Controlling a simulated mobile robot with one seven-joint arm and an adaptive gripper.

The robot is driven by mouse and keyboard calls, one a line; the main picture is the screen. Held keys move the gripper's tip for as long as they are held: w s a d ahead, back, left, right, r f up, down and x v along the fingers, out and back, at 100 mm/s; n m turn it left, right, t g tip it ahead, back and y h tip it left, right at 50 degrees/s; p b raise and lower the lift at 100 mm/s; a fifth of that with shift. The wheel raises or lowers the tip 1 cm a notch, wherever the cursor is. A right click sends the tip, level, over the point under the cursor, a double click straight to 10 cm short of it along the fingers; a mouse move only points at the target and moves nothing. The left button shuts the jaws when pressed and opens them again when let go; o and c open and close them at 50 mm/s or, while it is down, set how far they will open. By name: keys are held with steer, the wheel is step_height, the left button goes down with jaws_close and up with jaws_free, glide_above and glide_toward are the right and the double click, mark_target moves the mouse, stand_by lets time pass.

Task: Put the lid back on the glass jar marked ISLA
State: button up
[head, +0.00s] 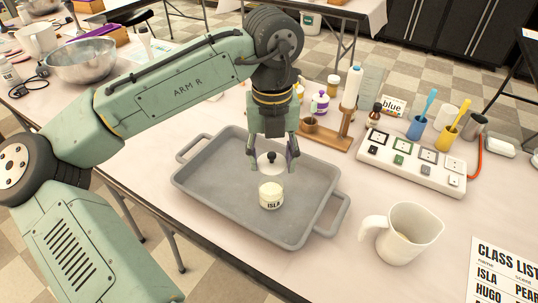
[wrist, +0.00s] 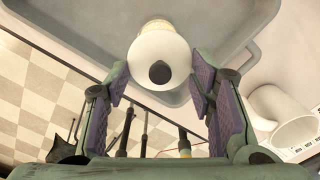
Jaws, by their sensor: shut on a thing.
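The glass jar marked ISLA (head: 271,198) stands upright on the grey tray (head: 215,205), with pale cream contents. The white lid with a dark knob (head: 270,168) is between the fingers of my gripper (head: 272,163), which is shut on its rim. The lid is above and slightly behind the jar in the head view, apart from it. In the wrist view the lid (wrist: 148,52) hangs between the purple finger pads of my gripper (wrist: 161,76). Part of the jar (wrist: 157,27) shows past the lid; the rest is hidden.
A white pitcher (head: 408,235) stands right of the tray. A white power strip (head: 410,163) and a wooden stand (head: 322,136) are behind it. A class list (head: 505,272) lies at the front right. The tray is otherwise clear around the jar.

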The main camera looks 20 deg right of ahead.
mark_target(272, 164)
steer(key=shift+f+b, duration=1.95)
steer(key=shift+b, duration=0.05)
steer(key=shift+f, duration=1)
steer(key=shift+a+p, duration=0.1)
steer(key=shift+p, duration=0.35)
steer(key=shift+f+p, duration=0.15)
steer(key=shift+p, duration=0.4)
stand_by(0.5)
steer(key=o, duration=0.9)
steer(key=shift+o, duration=0.2)
steer(key=o, duration=0.5)
steer(key=shift+c, duration=0.2)
